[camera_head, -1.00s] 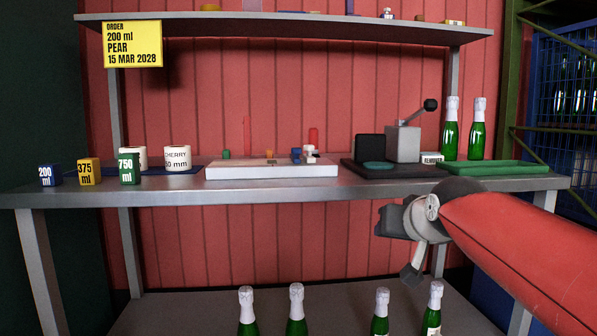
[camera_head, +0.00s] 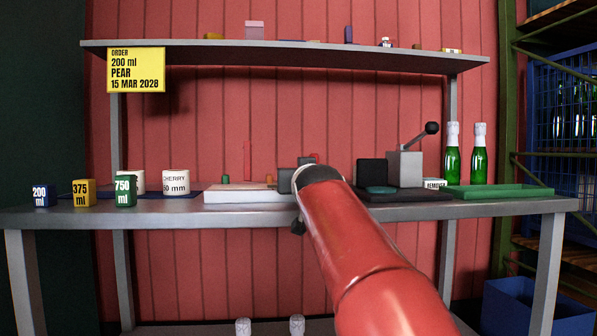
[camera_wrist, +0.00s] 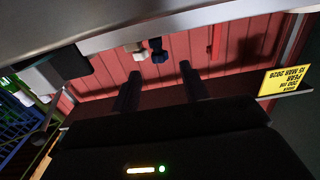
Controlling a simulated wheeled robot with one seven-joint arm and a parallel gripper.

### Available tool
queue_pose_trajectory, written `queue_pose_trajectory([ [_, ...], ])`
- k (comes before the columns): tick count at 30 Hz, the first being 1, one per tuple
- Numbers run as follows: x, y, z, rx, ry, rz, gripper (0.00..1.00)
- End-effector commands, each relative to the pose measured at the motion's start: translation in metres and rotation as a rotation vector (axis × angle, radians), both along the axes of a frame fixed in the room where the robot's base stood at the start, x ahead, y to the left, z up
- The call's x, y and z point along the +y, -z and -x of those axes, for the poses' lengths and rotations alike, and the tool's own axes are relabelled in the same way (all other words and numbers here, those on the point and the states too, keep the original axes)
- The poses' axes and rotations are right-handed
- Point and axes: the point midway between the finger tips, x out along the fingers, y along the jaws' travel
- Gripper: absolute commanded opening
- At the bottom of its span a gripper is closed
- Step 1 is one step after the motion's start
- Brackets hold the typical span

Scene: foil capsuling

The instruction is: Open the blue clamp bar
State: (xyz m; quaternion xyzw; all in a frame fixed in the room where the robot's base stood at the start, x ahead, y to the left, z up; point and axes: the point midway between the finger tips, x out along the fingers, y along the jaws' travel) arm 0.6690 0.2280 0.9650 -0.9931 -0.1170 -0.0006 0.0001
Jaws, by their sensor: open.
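In the wrist view, which is turned over, a small dark blue part (camera_wrist: 158,51), likely the blue clamp bar, shows beyond my fingertips beside a whitish knob (camera_wrist: 137,53). My gripper (camera_wrist: 160,82) has its two dark fingers apart with nothing between them. In the head view my red arm and the gripper (camera_head: 290,175) cover the right part of the white board (camera_head: 236,195), so the blue part is hidden there. I cannot tell the bar's angle.
Number blocks (camera_head: 82,193) and white rolls (camera_head: 176,183) stand at left. A shelf (camera_head: 285,55) hangs above.

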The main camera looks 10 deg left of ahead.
Motion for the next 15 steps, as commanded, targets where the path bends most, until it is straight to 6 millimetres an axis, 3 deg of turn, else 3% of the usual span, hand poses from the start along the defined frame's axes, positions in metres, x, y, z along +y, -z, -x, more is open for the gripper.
queue_pose_trajectory([
  [7,0.008,-0.002,-0.035,0.001,0.002,0.002,0.45],
  [15,0.011,0.0,-0.047,0.001,0.0,0.001,0.45],
])
